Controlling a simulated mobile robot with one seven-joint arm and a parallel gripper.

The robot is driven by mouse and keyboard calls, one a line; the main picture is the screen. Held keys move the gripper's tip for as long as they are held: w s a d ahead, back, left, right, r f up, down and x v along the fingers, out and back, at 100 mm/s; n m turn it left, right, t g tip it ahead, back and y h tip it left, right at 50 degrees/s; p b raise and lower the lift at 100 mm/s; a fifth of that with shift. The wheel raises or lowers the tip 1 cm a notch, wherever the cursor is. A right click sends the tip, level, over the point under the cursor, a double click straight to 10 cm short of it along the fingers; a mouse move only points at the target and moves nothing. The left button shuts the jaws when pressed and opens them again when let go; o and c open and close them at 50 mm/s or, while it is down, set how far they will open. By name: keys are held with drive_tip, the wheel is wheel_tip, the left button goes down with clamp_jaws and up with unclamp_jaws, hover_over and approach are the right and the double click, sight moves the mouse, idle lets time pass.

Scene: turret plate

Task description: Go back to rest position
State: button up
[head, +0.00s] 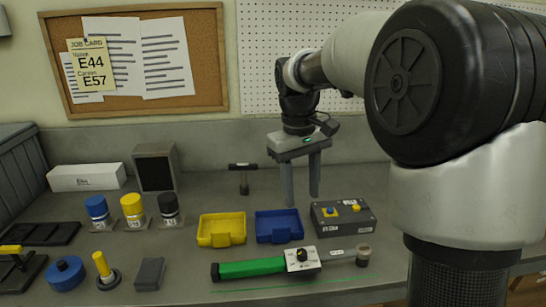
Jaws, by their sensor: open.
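My gripper (302,196) is open and points down above the back middle of the grey workbench (350,185). Nothing shows between its two fingers. It is behind the blue tray (279,226) and the dark box with a blue and a yellow knob (343,216). My arm reaches in from the right and hides part of the bench and wall.
A yellow tray (221,230) sits beside the blue one. A green-handled tool (253,268) lies in front. Blue (97,209), yellow (132,207) and black (168,206) capped containers stand left. A small T-shaped tool (244,180) stands behind the trays. A corkboard (207,60) hangs behind.

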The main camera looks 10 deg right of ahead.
drive_tip(key=s+r+m+t+p, duration=0.1)
drive_tip(key=s+r+m+t, duration=0.1)
drive_tip(key=s, duration=0.9)
drive_tip(key=s+d+r+m+t+y+p, duration=0.1)
drive_tip(key=s+r+m+t+p, duration=0.1)
drive_tip(key=s, duration=0.9)
drive_tip(key=shift+s+r+t, duration=0.15)
drive_tip(key=shift+r+t, duration=0.3)
drive_tip(key=shift+t, duration=0.35)
drive_tip(key=shift+d, duration=0.1)
